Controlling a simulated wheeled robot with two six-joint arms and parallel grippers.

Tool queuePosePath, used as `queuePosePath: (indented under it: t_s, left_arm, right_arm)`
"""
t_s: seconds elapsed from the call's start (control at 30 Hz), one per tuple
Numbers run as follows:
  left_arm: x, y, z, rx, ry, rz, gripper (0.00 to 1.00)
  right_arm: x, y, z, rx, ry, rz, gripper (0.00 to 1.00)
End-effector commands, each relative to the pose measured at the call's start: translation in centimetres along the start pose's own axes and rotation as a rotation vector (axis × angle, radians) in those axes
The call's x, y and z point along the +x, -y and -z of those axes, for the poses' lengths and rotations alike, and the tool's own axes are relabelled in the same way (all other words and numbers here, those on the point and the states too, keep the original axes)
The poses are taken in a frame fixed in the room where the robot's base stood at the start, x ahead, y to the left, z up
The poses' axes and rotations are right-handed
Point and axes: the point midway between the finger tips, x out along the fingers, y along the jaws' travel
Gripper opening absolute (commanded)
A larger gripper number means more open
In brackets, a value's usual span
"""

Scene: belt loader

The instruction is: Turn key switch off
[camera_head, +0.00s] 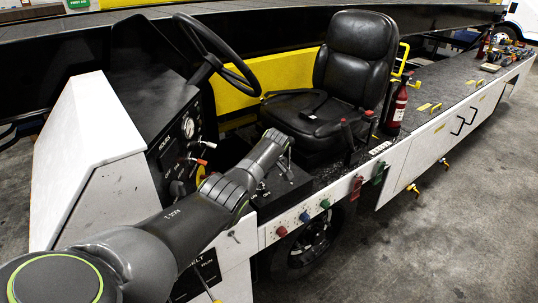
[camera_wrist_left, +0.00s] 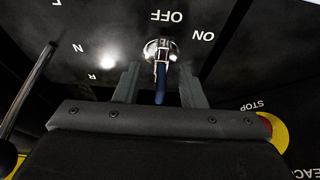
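The key switch (camera_wrist_left: 161,49) is a round metal switch on a black panel, with a blue key (camera_wrist_left: 160,86) in it. The labels OFF and ON appear upside down beside it, OFF above it and ON to its upper right in the left wrist view. Which label the key points to, I cannot tell. My left gripper (camera_wrist_left: 160,88) is open, with one finger on each side of the key and visible gaps to it. In the head view, my left gripper (camera_head: 279,150) is at the console beside the seat and hides the switch. My right gripper is not in view.
A red stop button on a yellow base (camera_wrist_left: 272,130) is to the right. A dark lever (camera_wrist_left: 30,92) is at the left. In the head view, a steering wheel (camera_head: 217,57), a black seat (camera_head: 345,70) and red-topped levers (camera_head: 348,133) surround the console.

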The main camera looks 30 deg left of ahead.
Motion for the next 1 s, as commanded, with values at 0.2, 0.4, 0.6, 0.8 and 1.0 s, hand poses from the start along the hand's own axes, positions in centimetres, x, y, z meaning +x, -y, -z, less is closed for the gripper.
queuePosePath:
  t_s: [0.2,0.4,0.6,0.8,1.0]
  left_arm:
    - [-2.9,-0.1,0.0,0.000,-0.001,-0.003,0.37]
    - [-5.7,-0.1,0.0,0.000,-0.001,-0.003,0.37]
    - [-9.1,-0.1,0.0,-0.001,-0.002,-0.005,0.37]
    - [-13.0,-0.1,-0.1,-0.001,-0.002,-0.005,0.37]
    - [-15.3,0.0,0.0,-0.001,-0.001,-0.002,0.37]
  right_arm:
    - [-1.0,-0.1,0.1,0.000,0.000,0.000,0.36]
    - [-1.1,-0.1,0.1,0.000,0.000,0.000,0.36]
    - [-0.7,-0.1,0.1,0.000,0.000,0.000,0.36]
    - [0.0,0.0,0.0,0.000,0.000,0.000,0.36]
    - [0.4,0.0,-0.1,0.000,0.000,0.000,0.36]
